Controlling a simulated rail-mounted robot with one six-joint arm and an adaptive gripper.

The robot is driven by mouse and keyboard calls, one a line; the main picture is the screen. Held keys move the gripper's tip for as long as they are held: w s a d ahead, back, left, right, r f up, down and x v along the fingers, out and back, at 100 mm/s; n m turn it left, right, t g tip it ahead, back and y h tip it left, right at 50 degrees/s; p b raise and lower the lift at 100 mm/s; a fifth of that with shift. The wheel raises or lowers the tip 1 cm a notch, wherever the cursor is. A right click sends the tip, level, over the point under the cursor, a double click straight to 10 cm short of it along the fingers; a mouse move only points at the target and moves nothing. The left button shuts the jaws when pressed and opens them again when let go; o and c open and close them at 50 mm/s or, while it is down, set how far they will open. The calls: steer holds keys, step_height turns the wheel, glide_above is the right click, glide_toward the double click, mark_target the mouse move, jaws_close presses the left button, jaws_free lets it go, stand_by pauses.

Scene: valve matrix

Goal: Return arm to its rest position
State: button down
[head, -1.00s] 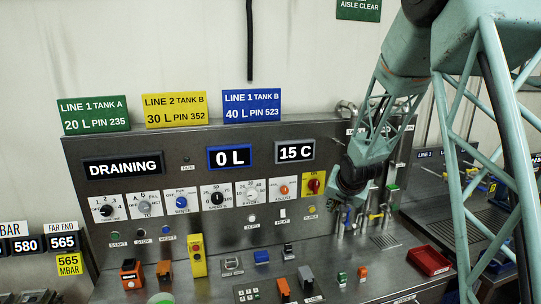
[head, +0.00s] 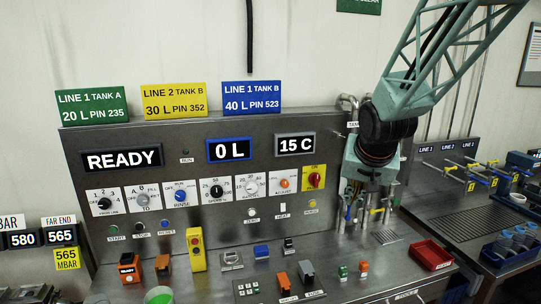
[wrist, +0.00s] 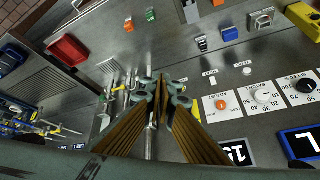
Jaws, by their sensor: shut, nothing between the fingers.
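My gripper (wrist: 160,88) is shut and empty, its fingers together in the middle of the wrist view. In the head view my teal arm comes down from the upper right, and its dark wrist hangs in front of the right end of the steel control panel (head: 120,215). The fingers there are hard to tell from the valves and pipes behind them. The main display (head: 121,159) reads READY, the middle display (head: 230,151) reads 0 L and the right one (head: 295,145) reads 15 C.
Pipes and valves stand behind my wrist. A red tray (head: 430,255) lies on the bench to the right; it also shows in the wrist view (wrist: 68,50). A side bench (head: 462,218) with blue and yellow valves is farther right. Several coloured switch boxes line the panel's front.

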steer(key=s+r+n+g+b, duration=0.1)
steer(key=s+r+b, duration=0.1)
steer(key=s, duration=0.9)
steer(key=s+r+b, duration=0.1)
steer(key=s+r, duration=0.2)
steer(key=s, duration=0.8)
steer(key=s+a+f+n+g+b, duration=0.1)
steer(key=s+f+b, duration=0.1)
steer(key=s, duration=1)
steer(key=s+a+f+n+b, duration=0.1)
steer(key=s+a+f, duration=0.1)
steer(key=s, duration=1)
steer(key=shift+s+a+g+y+b, duration=0.15)
steer(key=shift+a+g+y+b, duration=0.05)
steer(key=shift+g+y+b, duration=0.2)
stand_by(2.2)
